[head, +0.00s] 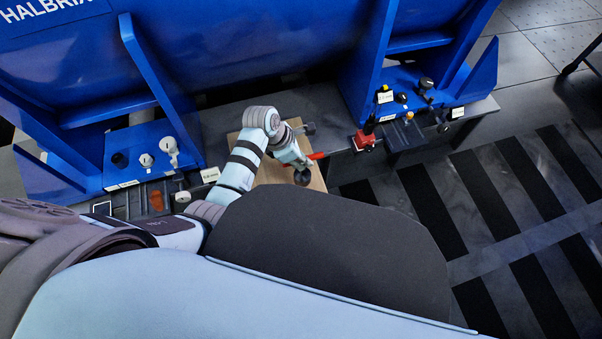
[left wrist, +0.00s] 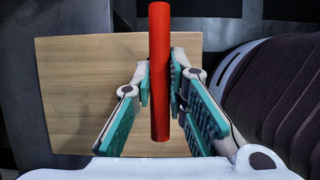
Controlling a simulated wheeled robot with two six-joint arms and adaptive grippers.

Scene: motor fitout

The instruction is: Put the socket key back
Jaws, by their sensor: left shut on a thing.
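My left gripper (head: 303,161) is shut on a red round bar, which looks like the handle of the socket key (head: 317,155). In the left wrist view, the bar (left wrist: 159,75) stands lengthwise between the two green-padded fingers (left wrist: 160,88). The gripper and bar are over a light wooden board (head: 262,178), which fills the background of the left wrist view (left wrist: 75,85). The key's lower end is not clear to see. My right gripper is not in view.
A dark round part (head: 303,177) shows beside the gripper at the board's right. A red block (head: 364,140) stands on the grey bench to the right. Blue motor feet with knobs and fittings (head: 145,160) rise behind. Small tools and labels lie at the left.

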